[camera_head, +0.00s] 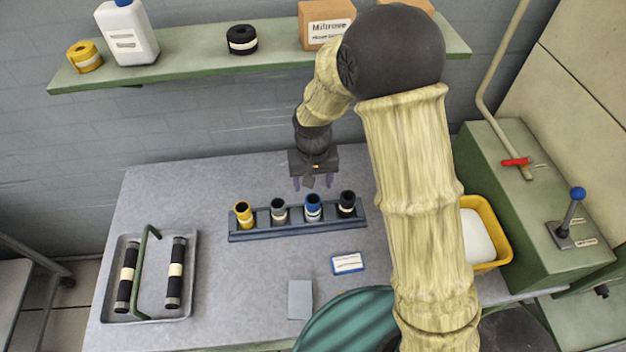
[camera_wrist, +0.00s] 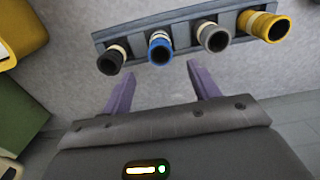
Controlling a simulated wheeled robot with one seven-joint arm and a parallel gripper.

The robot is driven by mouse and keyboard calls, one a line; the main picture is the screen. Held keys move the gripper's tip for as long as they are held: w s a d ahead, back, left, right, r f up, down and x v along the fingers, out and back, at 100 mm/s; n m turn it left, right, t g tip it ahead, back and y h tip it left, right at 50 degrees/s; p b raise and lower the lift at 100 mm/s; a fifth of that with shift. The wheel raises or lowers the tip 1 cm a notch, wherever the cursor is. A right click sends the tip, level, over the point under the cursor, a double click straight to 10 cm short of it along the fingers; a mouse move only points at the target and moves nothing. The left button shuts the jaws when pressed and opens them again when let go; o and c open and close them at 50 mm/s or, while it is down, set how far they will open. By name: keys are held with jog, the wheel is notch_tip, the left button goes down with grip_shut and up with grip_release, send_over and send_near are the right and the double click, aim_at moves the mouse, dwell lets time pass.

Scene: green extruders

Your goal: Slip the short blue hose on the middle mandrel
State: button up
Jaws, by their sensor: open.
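The short blue hose (camera_head: 313,210) stands upright in a dark blue-grey rack (camera_head: 262,234) on the grey table, with a pale band around it. It stands between a grey hose (camera_head: 279,211) and a black hose (camera_head: 346,205); a yellow hose (camera_head: 243,215) is at the rack's left end. My gripper (camera_head: 313,184) is open and empty, just behind and above the rack. In the wrist view the blue hose (camera_wrist: 159,48) lies ahead, between the lines of my two purple fingers (camera_wrist: 161,82), not between the fingers themselves. I cannot make out the middle mandrel in either view.
A metal tray (camera_head: 190,290) at the left holds two black banded cylinders under a green handle. A card (camera_head: 347,263) and a grey pad (camera_head: 300,299) lie in front. A yellow bin (camera_head: 497,230) and green machine (camera_head: 535,235) stand right; a shelf (camera_head: 190,66) hangs above.

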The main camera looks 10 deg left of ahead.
jog(key=s+d+r+m+t, duration=0.1)
jog(key=s+d+r, duration=0.2)
jog(key=d, duration=0.4)
jog(key=s+d+r+m, duration=0.1)
jog(key=s+d+r, duration=0.2)
jog(key=d, duration=0.4)
jog(key=s+d+r+t, duration=0.1)
jog(key=s+d+r, duration=0.3)
jog(key=d, duration=0.3)
jog(key=shift+d+m+t, duration=0.3)
jog(key=shift+d+m, duration=0.05)
jog(key=shift+m, duration=0.05)
jog(key=shift+s, duration=0.1)
jog(key=shift+r, duration=0.1)
